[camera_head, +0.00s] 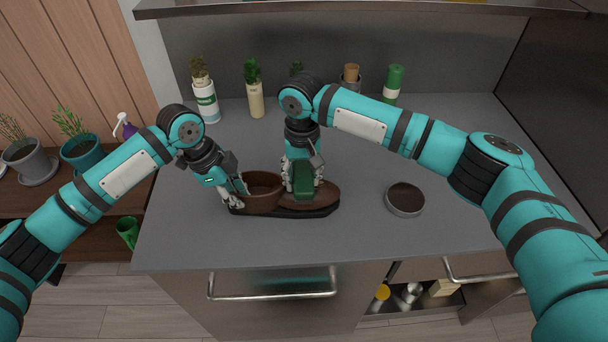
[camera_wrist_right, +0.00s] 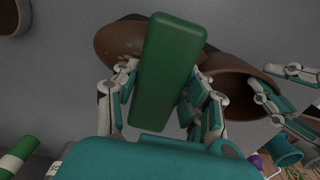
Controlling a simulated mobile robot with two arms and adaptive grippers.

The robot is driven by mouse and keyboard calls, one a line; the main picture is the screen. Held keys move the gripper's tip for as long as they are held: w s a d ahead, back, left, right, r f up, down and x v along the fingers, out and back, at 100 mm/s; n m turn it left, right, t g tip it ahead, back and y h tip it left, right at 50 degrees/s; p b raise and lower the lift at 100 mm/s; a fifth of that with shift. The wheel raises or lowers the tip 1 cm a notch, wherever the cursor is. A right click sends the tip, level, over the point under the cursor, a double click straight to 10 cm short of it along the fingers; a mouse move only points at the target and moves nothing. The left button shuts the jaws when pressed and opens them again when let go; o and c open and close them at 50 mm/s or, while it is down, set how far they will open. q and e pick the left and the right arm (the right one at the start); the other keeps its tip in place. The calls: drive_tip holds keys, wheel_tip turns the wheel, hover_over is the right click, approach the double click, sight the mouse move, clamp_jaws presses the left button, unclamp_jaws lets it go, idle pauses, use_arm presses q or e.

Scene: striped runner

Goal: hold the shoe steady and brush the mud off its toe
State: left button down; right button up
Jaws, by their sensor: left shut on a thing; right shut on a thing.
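A brown shoe (camera_head: 262,190) with a dark sole stands on the grey counter, its toe to the right. My left gripper (camera_head: 238,192) is shut on the heel end of the shoe, at the rim of its opening; its fingers also show in the right wrist view (camera_wrist_right: 270,95). My right gripper (camera_head: 303,182) is shut on a green brush (camera_wrist_right: 165,70) and holds it over the toe part of the shoe. The brush's underside is hidden, so I cannot tell whether it touches the toe.
A round tin with dark contents (camera_head: 405,198) stands on the counter to the right of the shoe. Several bottles and jars, among them a green bottle (camera_head: 393,84), stand along the back. The counter (camera_head: 210,245) is clear in front of the shoe. An open drawer (camera_head: 430,290) is below at the right.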

drive_tip(key=shift+s+d+f, duration=0.1)
drive_tip(key=shift+d, duration=1.6)
drive_tip(key=shift+s+d+f, duration=0.1)
drive_tip(key=shift+d, duration=1.6)
wheel_tip(320, 180, up, 8)
drive_tip(key=shift+r, duration=0.25)
drive_tip(key=shift+a, duration=0.1)
use_arm(q)
drive_tip(key=shift+c, duration=1.4)
unclamp_jaws()
wheel_tip(320, 180, up, 8)
drive_tip(key=p, duration=0.8)
drive_tip(key=shift+r, duration=0.1)
use_arm(e)
wheel_tip(320, 180, up, 8)
drive_tip(key=r, duration=0.1)
hover_over(332, 187)
drive_tip(key=shift+f, duration=0.3)
